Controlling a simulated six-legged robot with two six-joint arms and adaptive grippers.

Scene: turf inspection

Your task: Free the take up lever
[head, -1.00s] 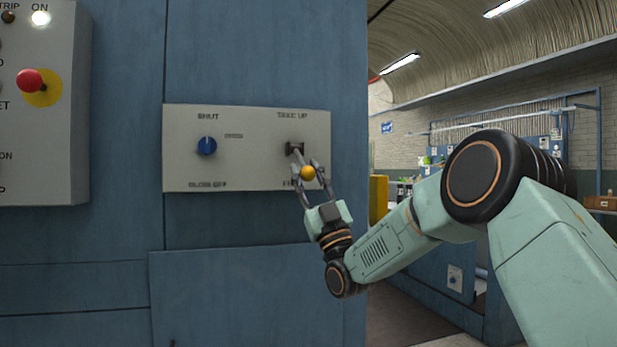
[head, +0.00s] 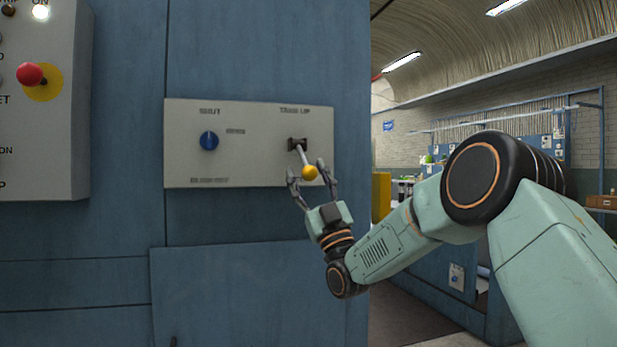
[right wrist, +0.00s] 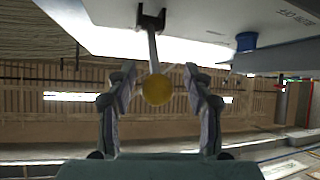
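The take up lever (head: 304,157) sticks out of a dark slot in the light panel (head: 260,175), under the label TAKE UP. Its metal stem slants down to the right and ends in a yellow ball knob (head: 309,173). My right gripper (head: 307,178) is open just below the knob. In the right wrist view the yellow knob (right wrist: 157,90) sits between the tips of the two open fingers (right wrist: 158,84), with a gap on each side. The lever stem (right wrist: 152,50) runs from the knob to its slot. My left gripper is not in view.
A blue knob (head: 209,140) is on the same panel, left of the lever. A grey control box (head: 45,130) with a red button (head: 30,75) is at the far left. Blue cabinet faces surround the panel. A workshop opens at the right behind my arm.

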